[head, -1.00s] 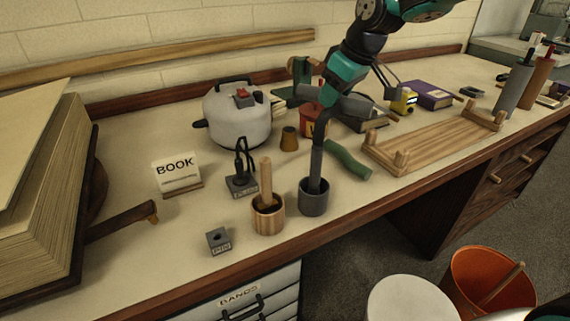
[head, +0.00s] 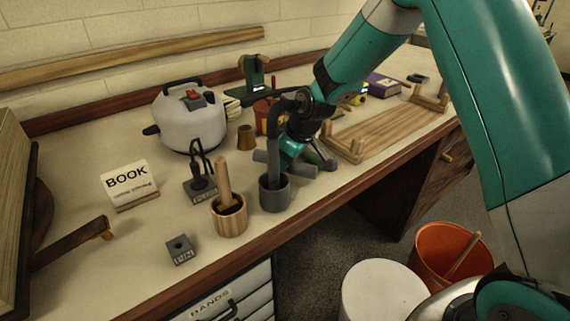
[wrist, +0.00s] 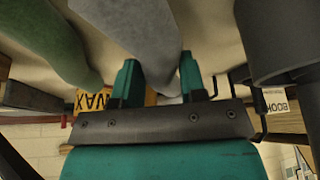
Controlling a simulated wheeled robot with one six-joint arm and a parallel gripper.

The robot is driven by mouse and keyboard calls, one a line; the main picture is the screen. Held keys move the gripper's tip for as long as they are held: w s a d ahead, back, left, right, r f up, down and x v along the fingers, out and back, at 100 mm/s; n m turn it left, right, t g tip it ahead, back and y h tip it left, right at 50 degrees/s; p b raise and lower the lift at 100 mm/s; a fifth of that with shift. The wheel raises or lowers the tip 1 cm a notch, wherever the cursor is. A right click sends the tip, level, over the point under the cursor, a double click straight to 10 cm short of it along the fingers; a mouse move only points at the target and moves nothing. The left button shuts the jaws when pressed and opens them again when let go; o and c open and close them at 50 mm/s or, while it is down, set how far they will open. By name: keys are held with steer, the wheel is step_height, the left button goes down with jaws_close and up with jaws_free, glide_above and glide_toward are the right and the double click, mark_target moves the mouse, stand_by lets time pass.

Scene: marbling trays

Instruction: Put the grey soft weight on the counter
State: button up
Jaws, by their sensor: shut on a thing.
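The grey soft weight (wrist: 135,30) is a long smooth roll between the fingers of my gripper (wrist: 160,80) in the wrist view. My gripper is shut on it. In the head view the weight (head: 300,168) lies crosswise under my gripper (head: 288,158), low over the counter (head: 130,235), just behind the dark grey pot. Whether it touches the counter I cannot tell. My arm hides part of it.
The dark grey pot (head: 275,196) with an upright handle stands close in front, beside a wooden pot (head: 229,218). A green soft weight (wrist: 45,40) lies close by. A wooden rack (head: 375,135) is to the right. The front counter has some free room.

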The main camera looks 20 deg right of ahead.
steer(key=shift+f, duration=0.75)
steer(key=shift+f, duration=0.1)
steer(key=o, duration=1.1)
steer(key=v, duration=1.2)
steer(key=shift+p, duration=0.3)
